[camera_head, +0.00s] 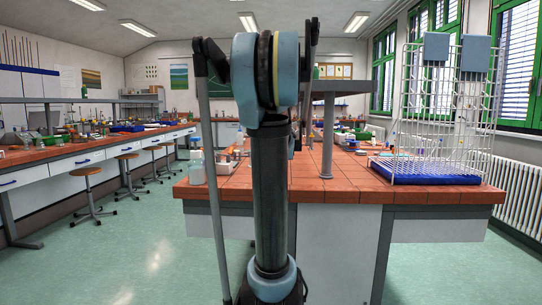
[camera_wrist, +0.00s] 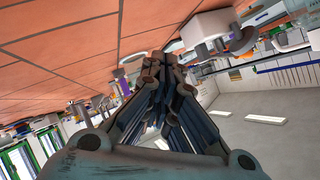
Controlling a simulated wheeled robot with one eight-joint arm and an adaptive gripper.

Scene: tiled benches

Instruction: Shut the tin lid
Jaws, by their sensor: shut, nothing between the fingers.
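My gripper (camera_wrist: 155,68) shows in the wrist view with its dark fingers shut and nothing between them. It is over or beside the orange tiled bench top, which fills the upper left of this tilted view. A white object with a rounded edge (camera_wrist: 207,29) is on the bench to the right of the fingertips, apart from them. A grey round part (camera_wrist: 241,41) is beside it. I cannot tell whether either is the tin or its lid. In the head view my arm hides the gripper and part of the bench.
In the head view, a pale bottle (camera_head: 196,170) stands at the near left corner of the tiled bench (camera_head: 335,187). Small items (camera_head: 228,165) lie beside it. A white wire rack (camera_head: 440,125) stands on the right. Stools (camera_head: 88,190) line the left bench. The floor between is clear.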

